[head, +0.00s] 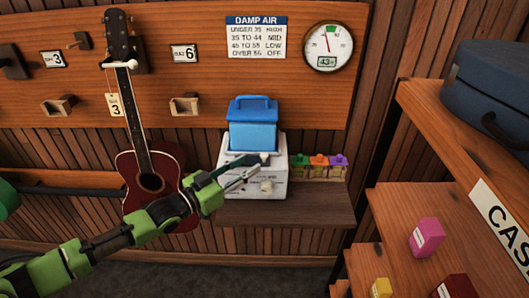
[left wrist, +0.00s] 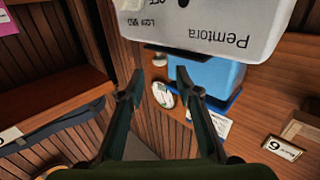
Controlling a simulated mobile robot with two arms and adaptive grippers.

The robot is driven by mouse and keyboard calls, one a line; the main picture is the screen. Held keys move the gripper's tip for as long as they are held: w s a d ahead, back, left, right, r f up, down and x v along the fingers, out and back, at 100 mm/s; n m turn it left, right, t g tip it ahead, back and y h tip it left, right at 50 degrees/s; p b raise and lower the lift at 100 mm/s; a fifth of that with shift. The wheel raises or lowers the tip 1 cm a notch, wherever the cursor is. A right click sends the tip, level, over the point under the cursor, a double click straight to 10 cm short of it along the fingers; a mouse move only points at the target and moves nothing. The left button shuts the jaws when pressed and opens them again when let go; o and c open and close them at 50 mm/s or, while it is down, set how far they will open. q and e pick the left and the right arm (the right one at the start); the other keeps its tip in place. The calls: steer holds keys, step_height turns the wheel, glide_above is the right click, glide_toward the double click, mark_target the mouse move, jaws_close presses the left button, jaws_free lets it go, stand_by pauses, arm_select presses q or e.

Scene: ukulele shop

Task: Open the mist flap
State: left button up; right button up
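The humidifier has a white base (head: 275,185) with a knob on its front and a blue tank (head: 252,134) on top. A darker blue raised part (head: 252,102) sits on the tank; I cannot tell whether it is the mist flap. In the left wrist view the base (left wrist: 215,25) appears upside down with the name Pemtora, and the blue tank (left wrist: 208,76) is below it. My left gripper (head: 261,165) is in front of the base, below the tank. Its fingers (left wrist: 158,85) are apart with nothing between them. My right gripper is not in view.
The humidifier stands on a dark wooden shelf (head: 312,205) beside several coloured small boxes (head: 317,167). A ukulele (head: 150,180) hangs left of it. A round gauge (head: 328,46) and a damp air chart (head: 256,38) are above. Wooden shelving (head: 425,120) stands at right.

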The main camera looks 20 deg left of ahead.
mark_target(264, 154)
arm_select(q)
steer(key=p+x, duration=0.1)
steer(key=x, duration=0.5)
steer(key=shift+w+d+r, duration=0.15)
steer(key=shift+w, duration=0.1)
steer(key=shift+w+d, duration=0.25)
steer(key=shift+w, duration=0.2)
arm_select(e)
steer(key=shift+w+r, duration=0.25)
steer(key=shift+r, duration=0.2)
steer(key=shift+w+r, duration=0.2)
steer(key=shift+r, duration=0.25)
arm_select(q)
jaws_close()
